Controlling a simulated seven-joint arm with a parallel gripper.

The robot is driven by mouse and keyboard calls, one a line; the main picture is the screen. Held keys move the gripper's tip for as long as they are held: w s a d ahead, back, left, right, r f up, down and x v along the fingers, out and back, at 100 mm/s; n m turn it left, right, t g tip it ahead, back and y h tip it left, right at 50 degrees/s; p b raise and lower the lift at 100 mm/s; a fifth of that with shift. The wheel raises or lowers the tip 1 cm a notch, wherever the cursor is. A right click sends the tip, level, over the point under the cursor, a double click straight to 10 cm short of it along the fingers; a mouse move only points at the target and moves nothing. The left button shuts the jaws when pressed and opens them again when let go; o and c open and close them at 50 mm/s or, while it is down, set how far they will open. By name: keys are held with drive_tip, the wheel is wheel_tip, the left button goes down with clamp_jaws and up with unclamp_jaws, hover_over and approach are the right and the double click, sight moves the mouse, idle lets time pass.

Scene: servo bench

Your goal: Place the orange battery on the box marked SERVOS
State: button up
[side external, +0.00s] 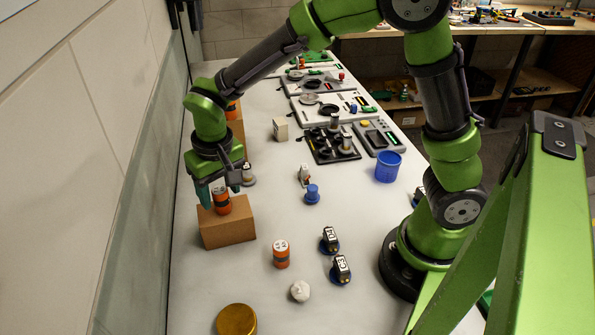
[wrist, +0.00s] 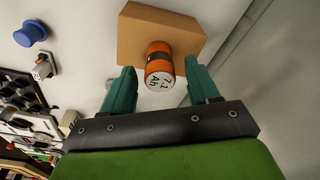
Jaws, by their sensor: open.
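An orange battery (side external: 221,201) with a dark band stands upright on a brown cardboard box (side external: 228,232) at the left. In the wrist view the same battery (wrist: 159,62) shows a white end with dark writing, and the box (wrist: 138,35) is beneath it. My gripper (side external: 219,194) is open around the battery's upper part. In the wrist view the teal fingers lie on both sides of the battery with gaps. No SERVOS marking is readable on the box. A second orange battery (side external: 281,254) stands on the table.
Another box (side external: 236,128) with an orange item on top stands behind my arm. Black servos (side external: 341,268), a white lump (side external: 299,291), a gold tin (side external: 236,320), a blue knob (side external: 312,193) and a blue cup (side external: 388,167) are on the table. A wall runs along the left.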

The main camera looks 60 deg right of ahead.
sight(224, 193)
drive_tip(key=r, duration=0.6)
drive_tip(key=s+r, duration=0.1)
drive_tip(key=r, duration=0.2)
drive_tip(key=shift+a+r, duration=0.15)
drive_tip(key=shift+r, duration=0.05)
drive_tip(key=s+d+r+t+y, duration=0.1)
drive_tip(key=s+d+r+t, duration=0.1)
drive_tip(key=s+d, duration=0.3)
drive_tip(key=s+d+r+t+y, duration=0.1)
drive_tip(key=s+d+r+t, duration=0.1)
drive_tip(key=s+d, duration=0.3)
drive_tip(key=s+t, duration=0.1)
drive_tip(key=s, duration=0.3)
drive_tip(key=shift+s+d+r+m+t, duration=0.15)
drive_tip(key=shift+d+r+m+t, duration=0.1)
drive_tip(key=shift+m+t, duration=0.15)
